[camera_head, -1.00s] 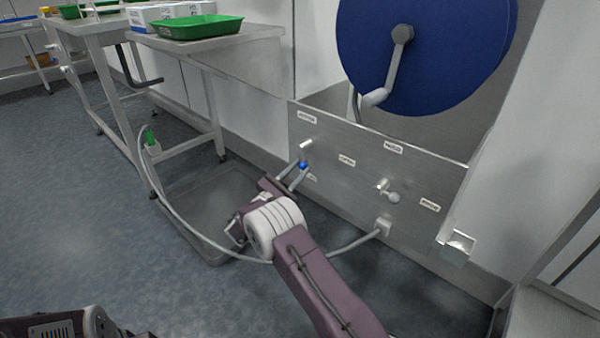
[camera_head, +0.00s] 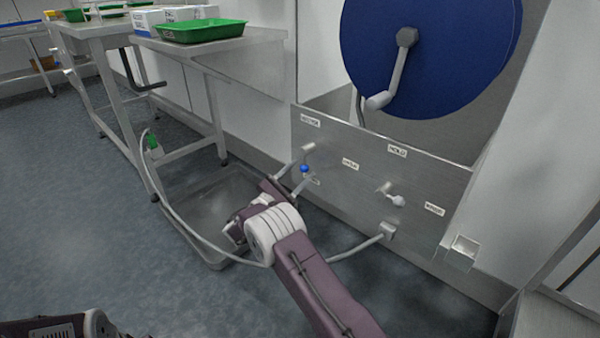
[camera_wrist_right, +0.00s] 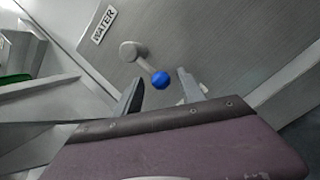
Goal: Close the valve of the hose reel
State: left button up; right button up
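The valve with the blue ball knob (camera_head: 304,168) is on the steel panel (camera_head: 345,190) below the hose reel's blue disc (camera_head: 440,55). Its short grey lever ends in the blue knob, which also shows in the right wrist view (camera_wrist_right: 160,80) beside a WATER label (camera_wrist_right: 104,25). My right gripper (camera_head: 293,180) is open at the valve. In the right wrist view its fingers (camera_wrist_right: 160,92) stand apart on either side of the knob, with gaps showing; the knob appears near the fingertips. My left gripper is not in view.
A second valve with a pale knob (camera_head: 397,200) sits to the right on the panel. A pale hose (camera_head: 350,247) leaves a lower fitting. A shallow floor basin (camera_head: 215,262) lies behind my right arm. A steel table (camera_head: 262,38) with a green tray (camera_head: 200,32) stands at the back left.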

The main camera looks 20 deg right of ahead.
jog(key=shift+f, duration=0.1)
jog(key=p+v, duration=0.5)
jog(key=v, duration=0.4)
